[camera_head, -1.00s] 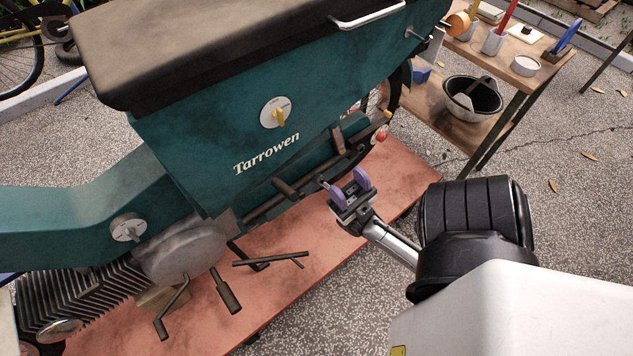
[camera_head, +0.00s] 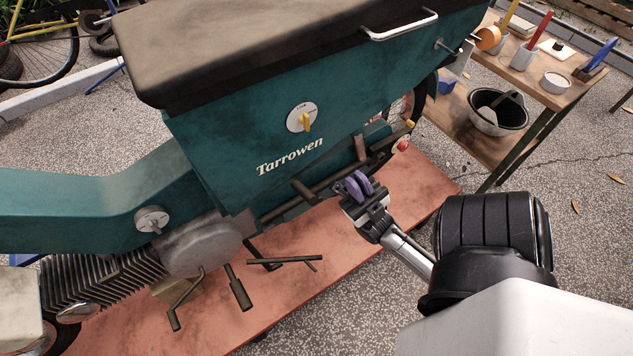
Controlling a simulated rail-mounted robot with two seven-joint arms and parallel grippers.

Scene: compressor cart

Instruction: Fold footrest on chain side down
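A teal motorcycle-shaped machine marked Tarrowen (camera_head: 235,135) stands on a red platform. On its near lower side a short brown peg (camera_head: 360,147) stands up by the dark lower bar, and a dark round-ended peg (camera_head: 304,191) juts out further left. The upright one looks like a folded-up footrest, but I cannot be sure which is the chain-side one. My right gripper (camera_head: 359,184) is just below and in front of the upright peg, apart from it as far as I can see. Its purple fingers are close together with nothing visible between them. My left gripper is out of view.
Dark levers and pedals (camera_head: 240,288) stick out low over the red platform (camera_head: 310,275). A wooden bench (camera_head: 535,90) with pots, tools and a bucket (camera_head: 497,112) stands at the back right. Bare speckled ground lies in front of the platform.

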